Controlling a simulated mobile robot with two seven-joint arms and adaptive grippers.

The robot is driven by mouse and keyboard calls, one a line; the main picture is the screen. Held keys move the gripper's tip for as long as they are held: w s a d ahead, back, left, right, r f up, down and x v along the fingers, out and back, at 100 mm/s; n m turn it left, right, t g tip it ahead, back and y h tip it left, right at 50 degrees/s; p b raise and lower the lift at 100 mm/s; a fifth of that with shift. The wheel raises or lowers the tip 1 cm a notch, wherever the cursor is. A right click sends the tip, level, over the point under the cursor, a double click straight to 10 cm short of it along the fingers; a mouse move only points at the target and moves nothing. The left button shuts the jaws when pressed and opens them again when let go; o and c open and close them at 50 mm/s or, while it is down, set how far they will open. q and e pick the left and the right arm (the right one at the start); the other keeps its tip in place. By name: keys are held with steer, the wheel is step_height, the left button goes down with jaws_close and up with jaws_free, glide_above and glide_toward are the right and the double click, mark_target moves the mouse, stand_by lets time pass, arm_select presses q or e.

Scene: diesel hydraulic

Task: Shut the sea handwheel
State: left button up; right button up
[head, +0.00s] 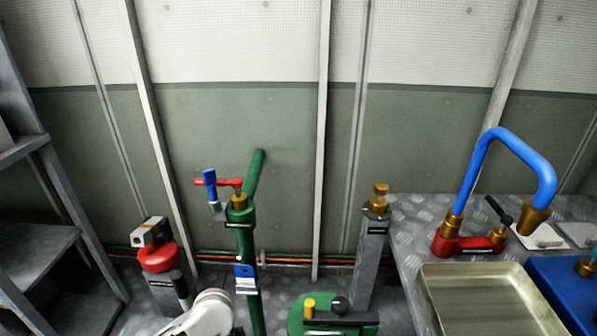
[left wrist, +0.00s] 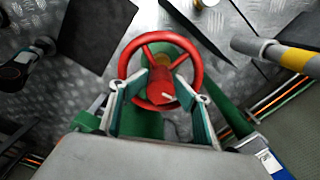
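A red handwheel (left wrist: 160,72) with spokes and a red hub sits on a green body in the middle of the left wrist view. I take it to be the sea handwheel; I cannot make it out in the head view. My left gripper (left wrist: 163,88) is open, its two fingers apart on either side of the hub and overlapping the near part of the rim. Whether the fingers touch the wheel is not clear. In the head view only a white part of my arm shows at the bottom edge. My right gripper is in neither view.
A green pipe (head: 247,225) with a red and blue lever (head: 215,182) stands upright. A red-topped post (head: 158,257) is left of it, a green housing (head: 300,325) lower right. A bench with a metal tray (head: 430,300) and blue hose (head: 490,145) is at right.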

arm_select(q)
steer(key=n, duration=0.6)
steer(key=shift+s+a+f+n, duration=0.15)
steer(key=shift+s+f+n, duration=0.15)
steer(key=shift+n, duration=0.1)
steer(key=n, duration=0.5)
steer(key=shift+n, duration=0.4)
steer(key=n, duration=0.6)
steer(key=shift+d+n, duration=0.2)
steer(key=shift+n, duration=0.2)
steer(key=n, duration=0.2)
steer(key=shift+w+a+r+n, duration=0.1)
steer(key=shift+a+n, duration=0.1)
steer(key=shift+n, duration=0.1)
